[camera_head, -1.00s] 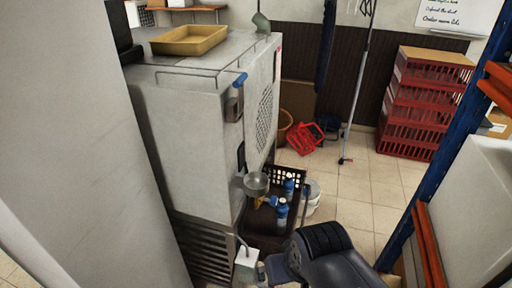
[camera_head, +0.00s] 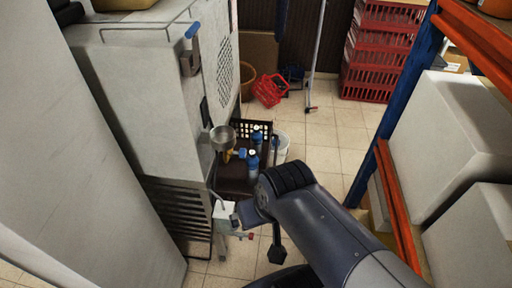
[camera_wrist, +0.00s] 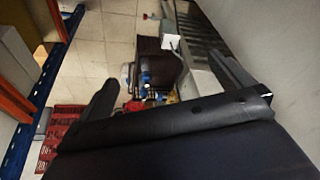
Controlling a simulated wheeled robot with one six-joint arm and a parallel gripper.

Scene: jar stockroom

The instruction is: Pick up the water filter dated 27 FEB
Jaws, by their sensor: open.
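No date is readable in either view, so I cannot tell which thing is the water filter marked 27 FEB. Blue bottle-like items with pale tops (camera_head: 252,166) stand in a dark crate (camera_head: 232,172) beside the big grey machine. They show small and blurred in the wrist view (camera_wrist: 145,78). A small white box (camera_head: 226,213) with a cable is at the machine's lower front; it also shows in the wrist view (camera_wrist: 171,42). My gripper (camera_wrist: 162,70) is open, its two dark fingers wide apart with nothing visible between them. The crate and bottles appear beyond the fingers, apart from them.
The grey machine (camera_head: 150,115) stands left, with a metal bowl (camera_head: 222,137) at its front. A blue and orange rack (camera_head: 388,185) with white boxes is on the right. Red crates (camera_head: 380,50) and a red basket (camera_head: 269,90) are at the back. Tiled floor (camera_head: 322,130) between is clear.

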